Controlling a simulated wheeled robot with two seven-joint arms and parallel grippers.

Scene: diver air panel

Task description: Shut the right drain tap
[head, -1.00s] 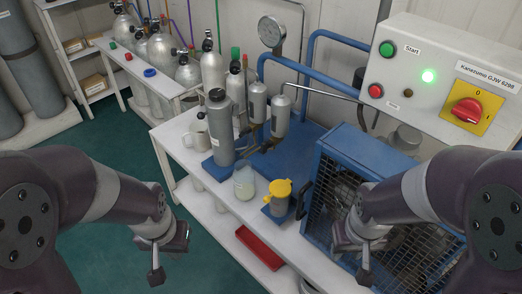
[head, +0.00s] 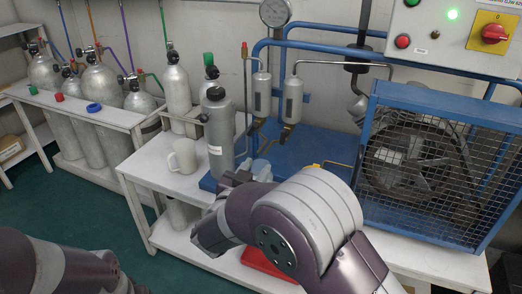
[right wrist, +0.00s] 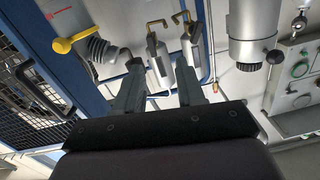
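Two small silver filter canisters hang over the blue base plate. The right canister (head: 293,98) has a small brass-coloured drain tap (head: 286,132) at its lower end. The left canister (head: 262,95) has a similar tap (head: 254,124). In the right wrist view the scene is upside down, and the right drain tap (right wrist: 156,23) points up beyond the fingers. My right gripper (right wrist: 158,66) is open, its fingers apart with the right canister seen between them. In the head view it is low in front of the taps, partly hidden by my arm. My left gripper is out of view.
A tall grey bottle (head: 217,130) and a white mug (head: 183,156) stand left of the canisters. The blue wire cage (head: 440,150) closes off the right. A yellow lever (right wrist: 64,46) shows in the right wrist view. Blue pipes (head: 330,48) run behind.

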